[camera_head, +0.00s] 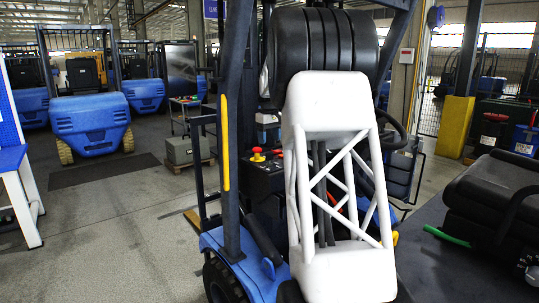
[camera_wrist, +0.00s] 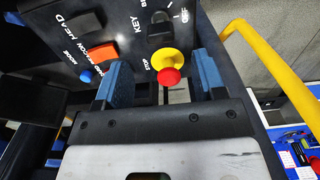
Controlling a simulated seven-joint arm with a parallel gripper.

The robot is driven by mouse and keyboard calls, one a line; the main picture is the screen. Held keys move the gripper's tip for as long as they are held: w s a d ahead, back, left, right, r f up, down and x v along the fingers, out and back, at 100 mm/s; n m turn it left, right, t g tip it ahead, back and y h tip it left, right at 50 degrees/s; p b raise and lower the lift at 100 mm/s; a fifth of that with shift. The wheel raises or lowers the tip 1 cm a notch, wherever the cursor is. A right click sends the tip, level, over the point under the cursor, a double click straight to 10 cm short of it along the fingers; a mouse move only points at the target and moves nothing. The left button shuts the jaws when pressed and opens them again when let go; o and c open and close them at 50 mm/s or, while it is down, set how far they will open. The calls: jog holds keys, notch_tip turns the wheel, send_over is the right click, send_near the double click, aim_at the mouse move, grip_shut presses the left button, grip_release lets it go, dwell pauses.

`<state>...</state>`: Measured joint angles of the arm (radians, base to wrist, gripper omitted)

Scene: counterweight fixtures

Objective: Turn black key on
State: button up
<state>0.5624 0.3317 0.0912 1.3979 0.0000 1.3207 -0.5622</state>
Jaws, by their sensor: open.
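The black key switch (camera_wrist: 160,32) is on the dark control panel (camera_wrist: 125,32) at the top of the wrist view, beside the printed words KEY and OFF. Its exact angle is hard to read. My gripper (camera_wrist: 161,66) is open, with one blue-padded finger on each side of the picture's middle. The red and yellow stop button (camera_wrist: 168,68) shows between the fingers, and the key shows just beyond it. I cannot tell whether the fingers touch the panel. In the head view my white arm hides the gripper, and the key cannot be made out.
An orange rocker (camera_wrist: 102,52), a blue button (camera_wrist: 85,76) and a black head switch (camera_wrist: 84,24) sit left of the key. A yellow bar (camera_wrist: 262,62) runs along the right of the wrist view. The forklift's dark mast post (camera_head: 234,130) stands left of the panel.

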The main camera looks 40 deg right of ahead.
aim_at(269, 153)
jog(key=shift+f, duration=3.4)
jog(key=c, duration=0.9)
